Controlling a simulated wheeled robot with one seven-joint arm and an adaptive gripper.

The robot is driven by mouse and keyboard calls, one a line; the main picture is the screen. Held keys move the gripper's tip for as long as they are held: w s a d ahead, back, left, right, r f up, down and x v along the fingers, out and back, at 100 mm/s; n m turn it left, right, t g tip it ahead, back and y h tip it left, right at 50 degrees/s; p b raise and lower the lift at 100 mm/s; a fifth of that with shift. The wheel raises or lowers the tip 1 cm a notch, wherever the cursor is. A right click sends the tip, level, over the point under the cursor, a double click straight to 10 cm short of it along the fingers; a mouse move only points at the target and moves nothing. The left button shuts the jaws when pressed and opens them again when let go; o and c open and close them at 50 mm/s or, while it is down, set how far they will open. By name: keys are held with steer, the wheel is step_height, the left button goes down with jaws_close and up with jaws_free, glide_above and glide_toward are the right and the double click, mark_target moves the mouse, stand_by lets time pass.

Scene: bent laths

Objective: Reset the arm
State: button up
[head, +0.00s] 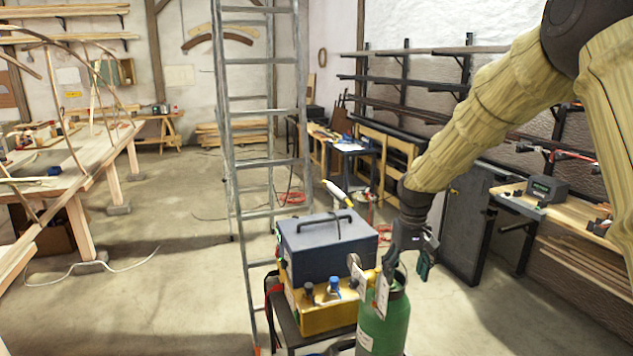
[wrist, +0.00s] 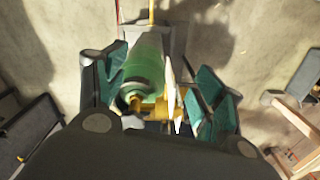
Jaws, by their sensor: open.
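My arm reaches down from the upper right in the head view, covered in a tan quilted sleeve. My gripper (head: 407,262) hangs at its end, pointing down just above the top of a green gas cylinder (head: 382,325). In the wrist view my gripper (wrist: 155,98) is open, with its green-padded fingers spread to either side. The cylinder (wrist: 145,65), its brass valve (wrist: 155,106) and a white tag (wrist: 171,82) show between the fingers. I cannot tell whether a finger touches the valve or tag. Nothing is visibly gripped.
A blue-grey case (head: 325,248) sits on a yellow box (head: 322,312) left of the cylinder. A metal stepladder (head: 262,130) stands behind them. A workbench with a grey device (head: 546,188) is at right. A timber table (head: 75,165) is at left. Open floor (head: 170,260) lies between.

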steer(key=s+f+b, duration=0.2)
steer(key=s+f, duration=0.5)
steer(key=f, duration=0.6)
steer(key=s+a+f+b, duration=0.1)
steer(key=s+f+b, duration=0.1)
steer(key=s+f, duration=0.75)
steer(key=s+f+b, duration=0.1)
steer(key=s+f, duration=0.3)
steer(key=f, duration=1.1)
steer(key=s+f+b, duration=0.1)
steer(key=s+f, duration=0.3)
steer(key=s, duration=0.5)
steer(key=s+d+f+m+b, duration=0.1)
steer(key=s+f+b, duration=0.1)
steer(key=s+f, duration=0.3)
steer(key=s+f+b, duration=0.1)
steer(key=s+f, duration=0.4)
steer(key=s, duration=0.8)
steer(key=shift+s+d+m+b, duration=0.25)
steer(key=shift+m+b, duration=0.05)
steer(key=shift+b, duration=0.1)
steer(key=shift+c, duration=0.2)
